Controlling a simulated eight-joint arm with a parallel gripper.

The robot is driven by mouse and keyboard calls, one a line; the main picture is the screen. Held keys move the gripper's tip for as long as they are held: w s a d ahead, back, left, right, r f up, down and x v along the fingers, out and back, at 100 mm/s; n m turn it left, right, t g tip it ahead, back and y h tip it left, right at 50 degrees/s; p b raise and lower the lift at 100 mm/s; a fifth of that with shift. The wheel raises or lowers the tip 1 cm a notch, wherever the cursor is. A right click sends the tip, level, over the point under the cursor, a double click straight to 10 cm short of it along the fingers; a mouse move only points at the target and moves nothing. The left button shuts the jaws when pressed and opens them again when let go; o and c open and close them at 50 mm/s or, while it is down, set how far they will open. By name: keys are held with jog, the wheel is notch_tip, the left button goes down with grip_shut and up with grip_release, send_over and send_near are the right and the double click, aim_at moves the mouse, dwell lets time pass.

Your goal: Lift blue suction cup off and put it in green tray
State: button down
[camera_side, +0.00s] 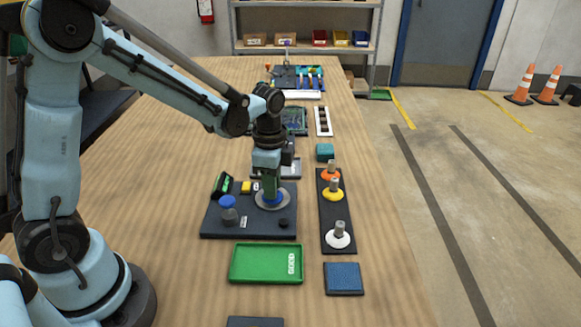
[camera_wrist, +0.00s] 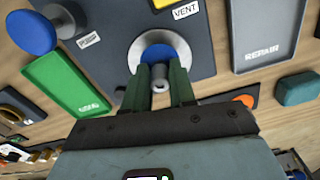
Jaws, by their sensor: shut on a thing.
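The blue suction cup (camera_side: 263,203) sits on a round grey disc on a dark board, mostly hidden under my gripper in the side view. In the wrist view its blue rim (camera_wrist: 159,52) shows inside the disc, with a grey stem (camera_wrist: 160,72) on top. My gripper (camera_side: 270,196) points straight down over it. In the wrist view my gripper's green fingers (camera_wrist: 159,82) stand on either side of the stem, shut on it. The cup appears still against the disc. The green tray (camera_side: 238,264), marked GOOD, is empty and lies nearer the side camera; it also shows in the wrist view (camera_wrist: 68,75).
The dark board (camera_side: 220,226) also carries a blue-topped knob (camera_side: 227,202) and a yellow button (camera_side: 246,187). A dark strip (camera_side: 336,213) with orange, yellow and white cups stands to the right. A blue square (camera_side: 343,278) lies beside the green tray. A teal block (camera_side: 325,152) stands behind the strip.

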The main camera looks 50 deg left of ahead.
jog(key=shift+r, duration=0.1)
jog(key=shift+r, duration=1.85)
jog(key=shift+s+d+r, duration=0.1)
jog(key=shift+d+r, duration=0.05)
jog(key=shift+d, duration=0.15)
jog(key=s+d+r+m, duration=0.2)
jog(key=s+d+r, duration=0.1)
jog(key=s+d, duration=0.65)
jog(key=s+d+r+m, duration=0.2)
jog(key=s+d, duration=0.7)
jog(key=s, duration=0.2)
jog(key=w+a+f, duration=0.2)
jog(key=w, duration=0.1)
jog(key=w+a+f, duration=0.2)
jog(key=w+a, duration=0.1)
jog(key=w+a+f, duration=0.2)
jog(key=w, duration=0.1)
jog(key=shift+a+f, duration=0.15)
jog(key=shift+f, duration=2.2)
